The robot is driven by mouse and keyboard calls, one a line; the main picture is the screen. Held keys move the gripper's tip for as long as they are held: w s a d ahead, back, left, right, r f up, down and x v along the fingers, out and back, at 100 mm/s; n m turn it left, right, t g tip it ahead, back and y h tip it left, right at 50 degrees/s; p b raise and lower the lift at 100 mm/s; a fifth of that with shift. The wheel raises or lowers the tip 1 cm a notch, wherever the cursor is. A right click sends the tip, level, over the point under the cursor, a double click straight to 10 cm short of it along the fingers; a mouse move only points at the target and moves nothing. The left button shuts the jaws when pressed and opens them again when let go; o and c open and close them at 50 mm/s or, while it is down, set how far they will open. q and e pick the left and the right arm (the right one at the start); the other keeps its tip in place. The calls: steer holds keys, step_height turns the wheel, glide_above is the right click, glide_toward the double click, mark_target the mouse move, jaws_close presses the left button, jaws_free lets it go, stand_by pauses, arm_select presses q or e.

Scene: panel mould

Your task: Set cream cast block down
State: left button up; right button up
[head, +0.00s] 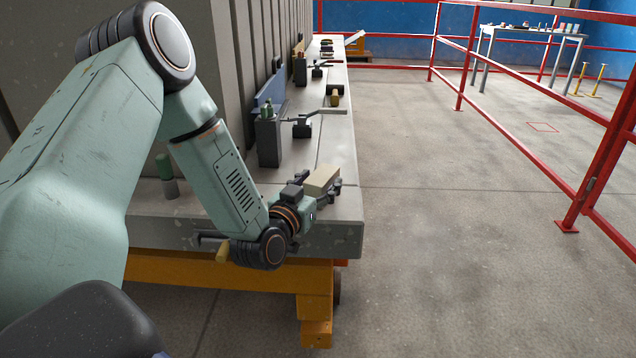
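The cream cast block (322,179) is a small pale box near the front right corner of the grey bench (341,150). My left gripper (320,187) reaches in from the left with its dark fingers on either side of the block, shut on it. The gripper hides the block's lower part. I cannot tell whether the block touches the bench top or is just above it. My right gripper is not in view.
A dark grey block (269,140) and a small dark clamp (302,128) stand farther back on the bench. A green-topped cylinder (167,178) stands at left. Red railings (520,160) run along the right. The floor between is clear.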

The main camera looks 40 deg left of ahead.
arm_select(q)
steer(key=shift+s, duration=0.1)
steer(key=shift+r, duration=0.15)
steer(key=shift+s, duration=0.1)
steer(key=s+d+p, duration=0.2)
steer(key=s+p, duration=0.2)
steer(key=s, duration=0.7)
steer(key=s+d+f+m+g+h, duration=0.1)
steer(key=s+d+f+g, duration=0.25)
steer(key=f, duration=0.25)
steer(key=s+d+f+g+h, duration=0.2)
steer(key=s+d+f+g, duration=0.15)
steer(key=f, duration=0.25)
steer(key=s+d+f+m+g+h, duration=0.1)
steer(key=s+d+f+g, duration=0.2)
steer(key=d+f, duration=0.15)
steer(key=s+f+g, duration=0.3)
steer(key=s+g, duration=0.1)
steer(key=s, duration=0.4)
steer(key=s+f+g+y, duration=0.1)
steer(key=s+f+g, duration=0.2)
steer(key=s, duration=0.6)
steer(key=shift+d+f+n+g, duration=0.3)
steer(key=shift+d+f+g, duration=0.15)
steer(key=shift+f, duration=0.2)
